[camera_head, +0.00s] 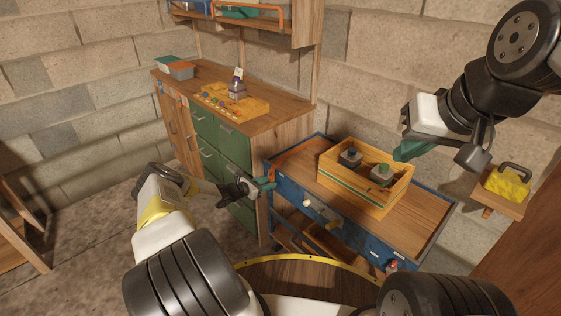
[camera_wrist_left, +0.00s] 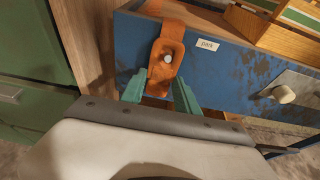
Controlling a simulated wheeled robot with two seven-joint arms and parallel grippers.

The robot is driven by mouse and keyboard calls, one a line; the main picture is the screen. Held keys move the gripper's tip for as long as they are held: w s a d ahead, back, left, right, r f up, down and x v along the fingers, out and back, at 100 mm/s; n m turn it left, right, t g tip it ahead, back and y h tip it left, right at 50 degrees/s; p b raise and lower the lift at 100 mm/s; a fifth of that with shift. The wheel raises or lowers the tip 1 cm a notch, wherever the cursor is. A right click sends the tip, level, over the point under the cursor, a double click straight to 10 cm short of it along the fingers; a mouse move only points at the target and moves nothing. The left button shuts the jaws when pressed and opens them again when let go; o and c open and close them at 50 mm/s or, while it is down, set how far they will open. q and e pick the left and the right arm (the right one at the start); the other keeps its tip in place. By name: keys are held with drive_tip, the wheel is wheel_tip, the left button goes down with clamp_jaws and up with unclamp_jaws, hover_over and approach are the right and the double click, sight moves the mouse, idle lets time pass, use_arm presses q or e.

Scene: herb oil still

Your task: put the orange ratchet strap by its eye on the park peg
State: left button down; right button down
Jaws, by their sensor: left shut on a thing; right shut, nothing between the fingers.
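The orange ratchet strap (camera_wrist_left: 166,37) is at the blue front panel of the cart in the left wrist view. A round grey peg end (camera_wrist_left: 168,59) shows inside its eye, left of the "park" label (camera_wrist_left: 207,45). I cannot tell how far the eye sits on the peg. My left gripper (camera_wrist_left: 160,92) is shut on the lower part of the strap, with a teal finger on each side. In the head view this gripper (camera_head: 264,183) is at the cart's left front corner, where the strap is hard to make out. My right gripper (camera_head: 412,148) is shut and empty above the cart's right side.
The blue cart (camera_head: 291,190) carries a wooden crate (camera_head: 345,194) with grey items in it. A green-drawer cabinet (camera_head: 222,140) stands close on the left. A yellow item (camera_head: 508,182) sits on a small shelf at the right.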

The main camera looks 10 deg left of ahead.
use_arm(q)
drive_tip(key=shift+w+d+f, duration=0.1)
drive_tip(key=shift+w+d, duration=0.15)
idle(0.8)
drive_tip(key=shift+f, duration=0.2)
idle(0.4)
drive_tip(key=c, duration=0.8)
unclamp_jaws()
drive_tip(key=shift+v, duration=3.9)
drive_tip(key=shift+r, duration=0.15)
